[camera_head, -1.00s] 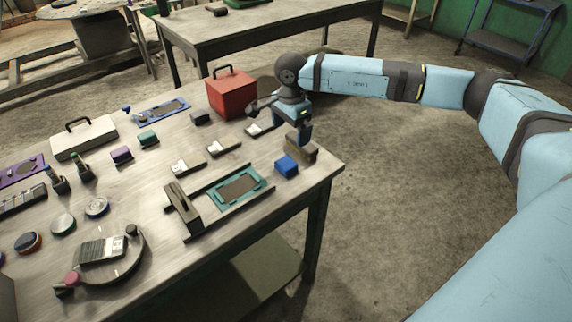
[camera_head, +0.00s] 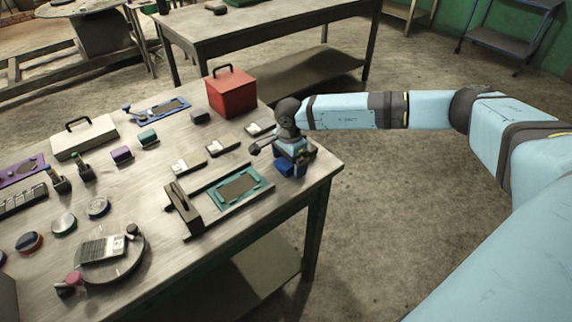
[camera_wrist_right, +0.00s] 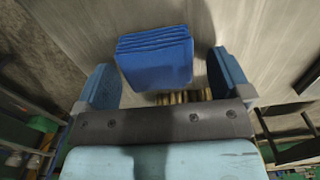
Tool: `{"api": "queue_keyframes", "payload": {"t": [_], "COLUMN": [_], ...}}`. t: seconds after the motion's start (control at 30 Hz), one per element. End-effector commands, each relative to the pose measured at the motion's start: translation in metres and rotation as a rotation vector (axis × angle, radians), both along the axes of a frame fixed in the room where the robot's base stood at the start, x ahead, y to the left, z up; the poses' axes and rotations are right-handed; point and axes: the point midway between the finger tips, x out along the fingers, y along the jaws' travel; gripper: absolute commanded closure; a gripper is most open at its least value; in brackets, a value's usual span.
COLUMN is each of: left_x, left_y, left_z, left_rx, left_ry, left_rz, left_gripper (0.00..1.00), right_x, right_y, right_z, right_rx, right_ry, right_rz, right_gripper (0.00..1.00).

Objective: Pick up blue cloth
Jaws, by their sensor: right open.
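The blue cloth (camera_head: 281,168) is a small folded stack near the right edge of the workbench, partly covered by my right gripper in the head view. In the right wrist view the cloth (camera_wrist_right: 155,58) shows its folded layers and lies between the two blue fingers, nearer the left one. My right gripper (camera_wrist_right: 164,78) is open, with a finger on each side of the cloth and bare space to the right finger. In the head view the right gripper (camera_head: 291,172) is low over the cloth. I cannot tell whether the fingers touch the bench. My left gripper is not in view.
A teal-framed tray (camera_head: 262,180) lies just left of the cloth. A red box (camera_head: 232,97) stands behind. Several small items crowd the workbench (camera_head: 165,210); the floor to the right is clear.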

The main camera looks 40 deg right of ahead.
Motion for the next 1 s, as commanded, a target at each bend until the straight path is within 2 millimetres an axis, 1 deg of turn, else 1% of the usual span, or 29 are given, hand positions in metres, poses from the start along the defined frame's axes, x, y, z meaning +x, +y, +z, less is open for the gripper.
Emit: {"api": "queue_keyframes", "payload": {"t": [0.07, 0.1, 0.27, 0.3, 0.33, 0.63, 0.77, 0.87, 0.97, 1.0], "left_x": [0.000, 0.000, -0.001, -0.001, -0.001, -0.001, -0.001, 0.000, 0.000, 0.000], "left_y": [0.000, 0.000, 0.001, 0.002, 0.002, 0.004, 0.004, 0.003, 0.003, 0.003], "left_z": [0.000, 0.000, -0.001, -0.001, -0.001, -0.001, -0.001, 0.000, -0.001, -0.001], "left_rx": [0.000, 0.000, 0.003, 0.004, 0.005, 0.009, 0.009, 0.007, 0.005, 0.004], "left_ry": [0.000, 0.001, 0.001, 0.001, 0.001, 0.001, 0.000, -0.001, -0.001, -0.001], "left_rz": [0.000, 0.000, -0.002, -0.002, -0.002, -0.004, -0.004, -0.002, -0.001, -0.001], "left_gripper": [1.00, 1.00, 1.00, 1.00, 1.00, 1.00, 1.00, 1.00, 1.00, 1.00], "right_x": [0.000, 0.000, 0.000, 0.000, 0.000, 0.000, 0.000, 0.000, 0.001, 0.001], "right_y": [0.000, 0.000, 0.000, 0.000, 0.000, 0.000, 0.000, 0.000, 0.000, 0.000], "right_z": [0.000, 0.000, 0.001, 0.001, 0.001, 0.002, 0.009, 0.020, 0.040, 0.049], "right_rx": [0.000, 0.000, 0.000, 0.000, 0.000, 0.000, 0.000, 0.002, 0.001, 0.000], "right_ry": [0.000, 0.000, 0.000, 0.000, 0.000, 0.000, 0.000, -0.002, -0.004, -0.003], "right_rz": [0.000, 0.000, 0.000, 0.000, 0.000, 0.000, 0.000, 0.000, 0.001, 0.001], "right_gripper": [0.04, 0.07, 0.43, 0.53, 0.58, 0.58, 0.58, 0.58, 0.58, 0.58]}}
